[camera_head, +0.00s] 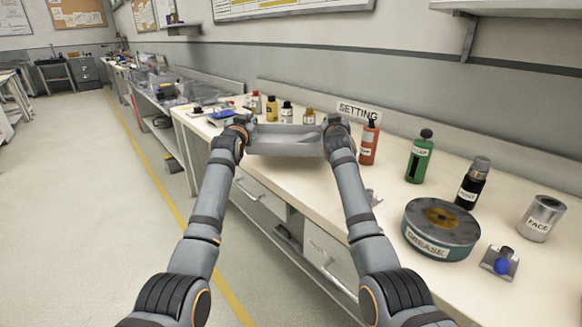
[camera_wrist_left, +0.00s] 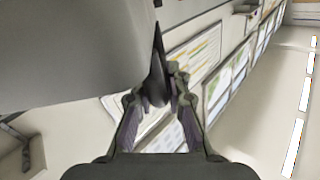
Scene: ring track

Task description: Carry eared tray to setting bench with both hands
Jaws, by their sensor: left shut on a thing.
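The grey eared tray (camera_head: 285,147) hangs between my two arms, at the near edge of the setting bench (camera_head: 400,194); whether it touches the bench I cannot tell. My left gripper (camera_head: 243,122) is at the tray's left end, shut on it. In the left wrist view the tray (camera_wrist_left: 70,50) fills the upper left beside the left gripper (camera_wrist_left: 160,88). My right gripper (camera_head: 333,122) is at the tray's right end; its fingers are hidden. A SETTING sign (camera_head: 359,111) stands behind the tray.
Small bottles (camera_head: 272,108) stand behind the tray. To its right are a red bottle (camera_head: 369,142), a green bottle (camera_head: 419,156), a black bottle (camera_head: 472,183), a round grease tin (camera_head: 441,230) and a grey FACE can (camera_head: 541,218). The floor (camera_head: 75,200) at left is clear.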

